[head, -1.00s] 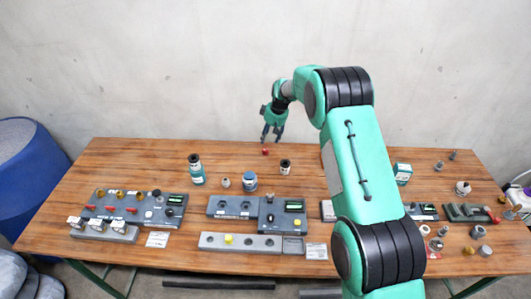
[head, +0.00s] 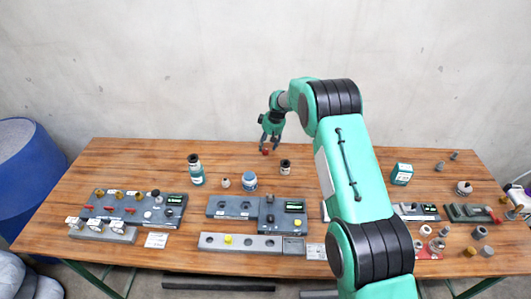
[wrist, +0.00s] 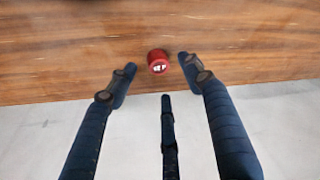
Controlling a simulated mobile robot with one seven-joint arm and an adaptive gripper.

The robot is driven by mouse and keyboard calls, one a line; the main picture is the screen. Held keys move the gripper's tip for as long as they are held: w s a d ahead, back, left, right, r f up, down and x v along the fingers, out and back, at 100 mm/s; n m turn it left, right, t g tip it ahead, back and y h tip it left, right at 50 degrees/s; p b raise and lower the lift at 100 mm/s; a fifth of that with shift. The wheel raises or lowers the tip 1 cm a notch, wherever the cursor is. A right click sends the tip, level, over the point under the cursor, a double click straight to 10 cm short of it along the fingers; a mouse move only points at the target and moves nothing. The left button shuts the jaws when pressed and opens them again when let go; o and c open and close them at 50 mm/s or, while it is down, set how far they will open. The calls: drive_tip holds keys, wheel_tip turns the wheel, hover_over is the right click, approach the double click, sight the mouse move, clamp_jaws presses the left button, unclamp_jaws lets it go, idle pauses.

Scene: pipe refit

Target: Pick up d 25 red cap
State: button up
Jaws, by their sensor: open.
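The red cap (head: 266,151) sits on the wooden table (head: 130,165) near its back edge. In the wrist view the red cap (wrist: 158,61) has pale markings on its top and lies between and just beyond the fingertips. My gripper (head: 270,144) is open and empty, low over the cap in the head view. In the wrist view my gripper (wrist: 155,72) shows a finger on each side of the cap and a third finger below it. No finger visibly touches the cap.
Grey fixture blocks line the front. The table around the cap is clear.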

sight(266, 149)
drive_tip(key=shift+b+x, duration=0.4)
drive_tip(key=shift+x, duration=1.65)
drive_tip(key=shift+s, duration=0.1)
drive_tip(key=shift+c, duration=0.5)
drive_tip(key=c, duration=0.8)
